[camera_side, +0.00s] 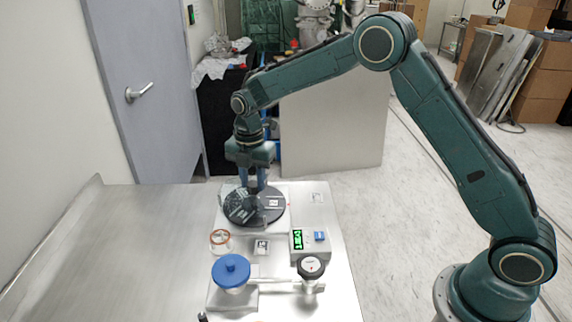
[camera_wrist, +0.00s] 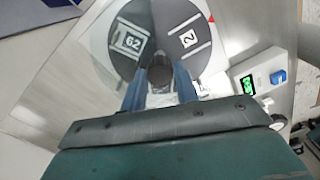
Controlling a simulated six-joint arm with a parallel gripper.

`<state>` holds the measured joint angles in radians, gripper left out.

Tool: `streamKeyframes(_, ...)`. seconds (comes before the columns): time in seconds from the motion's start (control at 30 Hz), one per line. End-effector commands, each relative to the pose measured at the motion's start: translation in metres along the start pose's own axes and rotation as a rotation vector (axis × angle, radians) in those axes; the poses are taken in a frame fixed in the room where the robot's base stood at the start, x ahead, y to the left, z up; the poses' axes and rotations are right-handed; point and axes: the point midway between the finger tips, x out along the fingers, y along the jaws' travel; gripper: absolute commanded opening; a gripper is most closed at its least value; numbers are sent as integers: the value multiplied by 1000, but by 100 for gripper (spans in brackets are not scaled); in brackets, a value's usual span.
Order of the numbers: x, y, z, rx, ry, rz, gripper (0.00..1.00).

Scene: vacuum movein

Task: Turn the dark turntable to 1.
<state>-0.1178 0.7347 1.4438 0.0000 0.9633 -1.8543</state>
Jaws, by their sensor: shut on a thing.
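The dark round turntable (camera_side: 238,212) sits on a pale base plate at the far end of the metal table. In the wrist view the turntable (camera_wrist: 128,62) shows white number labels; one reads 2 at the upper right and another appears to read 62 at the left. A small red mark (camera_wrist: 211,18) lies just beyond the rim, close to the label 2. My gripper (camera_side: 254,191) points down over the middle of the turntable. In the wrist view my gripper (camera_wrist: 160,83) is shut on the dark central knob (camera_wrist: 160,70). My wrist hides the near part of the disc.
A small box with a green display (camera_side: 297,240) and blue button stands nearer the camera. The table's left side (camera_side: 120,250) is clear.

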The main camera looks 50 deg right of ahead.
Motion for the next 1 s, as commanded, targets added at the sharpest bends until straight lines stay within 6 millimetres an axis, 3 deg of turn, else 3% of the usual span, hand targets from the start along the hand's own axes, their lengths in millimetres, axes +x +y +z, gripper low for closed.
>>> streamKeyframes(1.0,-2,1,0,-509,-2,3,0)
